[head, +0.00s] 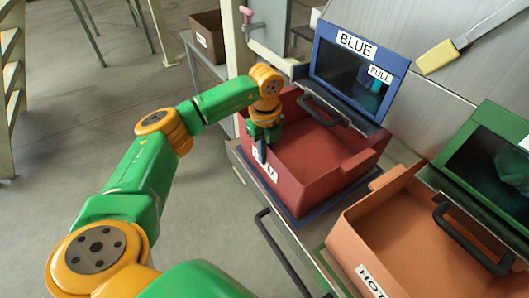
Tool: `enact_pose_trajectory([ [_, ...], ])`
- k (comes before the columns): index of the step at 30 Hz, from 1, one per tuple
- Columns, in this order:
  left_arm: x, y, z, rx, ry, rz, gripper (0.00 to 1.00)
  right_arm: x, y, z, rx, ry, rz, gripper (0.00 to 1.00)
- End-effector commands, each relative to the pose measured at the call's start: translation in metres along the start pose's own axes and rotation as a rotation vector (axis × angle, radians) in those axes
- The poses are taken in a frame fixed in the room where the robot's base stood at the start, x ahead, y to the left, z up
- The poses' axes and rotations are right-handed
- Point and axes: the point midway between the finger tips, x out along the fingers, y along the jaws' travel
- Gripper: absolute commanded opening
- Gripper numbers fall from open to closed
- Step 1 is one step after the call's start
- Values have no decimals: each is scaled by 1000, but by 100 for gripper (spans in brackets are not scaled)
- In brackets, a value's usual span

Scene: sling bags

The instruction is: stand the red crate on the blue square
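The red crate (335,150) is upright, with its open top facing up. A white label on its near left wall is partly hidden by my gripper. A strip of the blue square (310,216) shows along the crate's lower edges; the crate covers the rest, and I cannot tell whether it rests fully on it. My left gripper (263,153) points down at the crate's near left wall, by the label. Its fingers look narrow from here, and I cannot tell whether they hold the wall. My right gripper is not in view.
A blue-framed hatch (323,40) labelled BLUE and FULL stands behind the red crate, with a dark handle (322,110) over it. An orange crate (385,222) and a green-framed hatch (456,156) are at the right. A yellow-bladed tool (437,57) lies at upper right.

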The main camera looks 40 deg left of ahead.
Motion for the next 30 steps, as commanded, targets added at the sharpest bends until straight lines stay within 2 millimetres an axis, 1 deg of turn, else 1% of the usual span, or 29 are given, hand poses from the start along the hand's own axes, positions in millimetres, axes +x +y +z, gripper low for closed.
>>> enact_pose_trajectory([
  [5,0,-1,0,0,0,-4,0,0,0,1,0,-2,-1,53],
  [6,0,0,0,1,0,-2,13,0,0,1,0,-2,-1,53],
  [8,0,0,0,1,0,-2,29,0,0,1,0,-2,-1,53],
  [9,0,0,0,1,0,-2,35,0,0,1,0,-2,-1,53],
  [16,0,0,0,1,0,-3,35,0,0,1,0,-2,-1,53],
  [19,-7,-1,0,1,0,-4,35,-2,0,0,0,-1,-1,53],
  [20,-12,-1,0,1,-1,-6,35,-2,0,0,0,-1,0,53],
  [22,-29,-2,0,2,-1,-8,35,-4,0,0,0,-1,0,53],
  [27,-79,-2,0,2,0,-9,35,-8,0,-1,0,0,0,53],
  [30,-102,-1,0,1,-1,-7,35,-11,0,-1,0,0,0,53],
])
